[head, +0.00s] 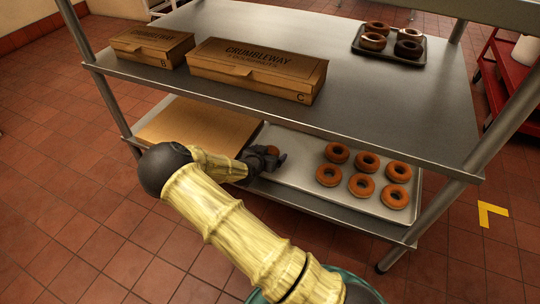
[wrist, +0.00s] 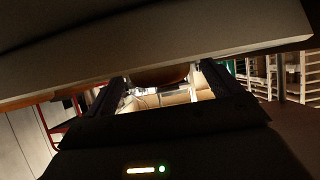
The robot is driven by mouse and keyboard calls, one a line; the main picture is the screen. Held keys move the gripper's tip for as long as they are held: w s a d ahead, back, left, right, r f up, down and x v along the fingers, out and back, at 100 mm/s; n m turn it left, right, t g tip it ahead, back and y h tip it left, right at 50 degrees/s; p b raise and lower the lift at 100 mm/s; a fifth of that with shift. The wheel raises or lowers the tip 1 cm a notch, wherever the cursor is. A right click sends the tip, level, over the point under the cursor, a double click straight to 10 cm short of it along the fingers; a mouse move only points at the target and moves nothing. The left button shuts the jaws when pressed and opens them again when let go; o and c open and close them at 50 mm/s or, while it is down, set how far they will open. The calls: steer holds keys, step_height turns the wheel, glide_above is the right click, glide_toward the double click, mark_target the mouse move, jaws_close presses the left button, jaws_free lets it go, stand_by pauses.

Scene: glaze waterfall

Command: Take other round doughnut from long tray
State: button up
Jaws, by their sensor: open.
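The long tray (head: 295,178) is a pale metal tray on the lower shelf. Several round brown doughnuts (head: 361,186) lie in rows on its right part. One more round doughnut (head: 272,149) shows at the tray's left part, mostly hidden behind my gripper (head: 270,161). My gripper reaches in low over the tray's left end. In the wrist view, the two dark fingers of my gripper (wrist: 166,88) stand apart, with a brown rounded piece of doughnut (wrist: 160,76) showing between them. Whether the fingers touch it I cannot tell.
The upper shelf (head: 370,105) hangs close above my arm. It carries two Crumbleway boxes (head: 258,70) and a dark tray (head: 389,51) with several doughnuts. A tan board (head: 185,128) lies left of the long tray. A shelf post (head: 447,147) stands at the right.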

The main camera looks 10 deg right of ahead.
steer(key=c, duration=1.1)
steer(key=shift+r, duration=0.15)
step_height(320, 180, up, 10)
steer(key=p, duration=0.6)
